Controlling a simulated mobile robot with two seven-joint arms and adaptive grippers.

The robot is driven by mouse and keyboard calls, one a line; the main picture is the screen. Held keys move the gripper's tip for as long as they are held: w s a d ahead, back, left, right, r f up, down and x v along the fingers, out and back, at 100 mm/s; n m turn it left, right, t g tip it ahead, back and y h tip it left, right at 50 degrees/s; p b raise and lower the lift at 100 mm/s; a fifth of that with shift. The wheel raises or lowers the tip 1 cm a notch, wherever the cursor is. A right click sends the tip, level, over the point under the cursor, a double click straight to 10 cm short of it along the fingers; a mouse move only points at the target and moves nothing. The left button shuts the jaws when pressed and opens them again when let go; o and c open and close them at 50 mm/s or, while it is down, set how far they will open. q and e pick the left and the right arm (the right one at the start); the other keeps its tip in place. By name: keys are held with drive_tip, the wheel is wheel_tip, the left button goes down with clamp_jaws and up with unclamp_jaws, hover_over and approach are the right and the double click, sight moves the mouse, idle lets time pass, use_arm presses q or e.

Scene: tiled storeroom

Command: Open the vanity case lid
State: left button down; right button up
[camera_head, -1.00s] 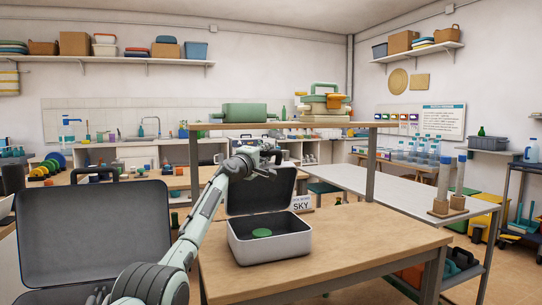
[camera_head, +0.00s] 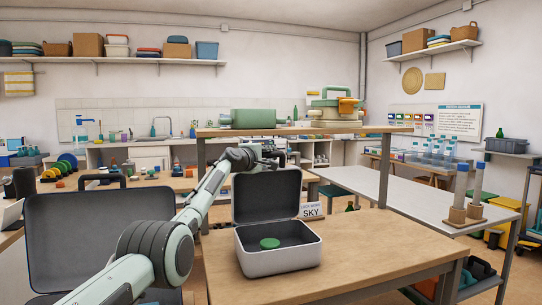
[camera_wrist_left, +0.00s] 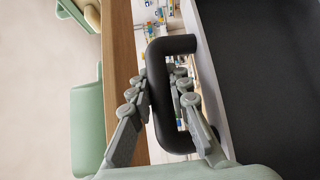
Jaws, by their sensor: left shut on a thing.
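The vanity case (camera_head: 280,262) is a pale silver box on the wooden table in the head view. Its dark-lined lid (camera_head: 268,197) stands upright at the back, so the case is open. A green round item (camera_head: 269,243) lies inside. My left gripper (camera_head: 268,160) is at the lid's top edge, partly hidden behind my arm and the lid. In the left wrist view, my left gripper (camera_wrist_left: 158,88) is shut on the black lid handle (camera_wrist_left: 168,100), a finger on each side. The dark lid (camera_wrist_left: 265,80) fills the right there. My right gripper is not in view.
A larger open case (camera_head: 95,240) stands at the lower left, near my left arm. A raised shelf (camera_head: 300,131) behind the vanity case holds a green box (camera_head: 253,118). A "SKY" sign (camera_head: 311,212) stands behind the case. The wooden table's (camera_head: 375,250) right side is clear.

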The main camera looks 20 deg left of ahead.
use_arm(q)
drive_tip(key=c, duration=1.4)
unclamp_jaws()
drive_tip(key=shift+s+a, duration=0.1)
drive_tip(key=shift+s+a, duration=0.2)
drive_tip(key=shift+s, duration=0.1)
drive_tip(key=v, duration=1.1)
drive_tip(key=shift+s+d, duration=0.15)
drive_tip(key=shift+d, duration=0.05)
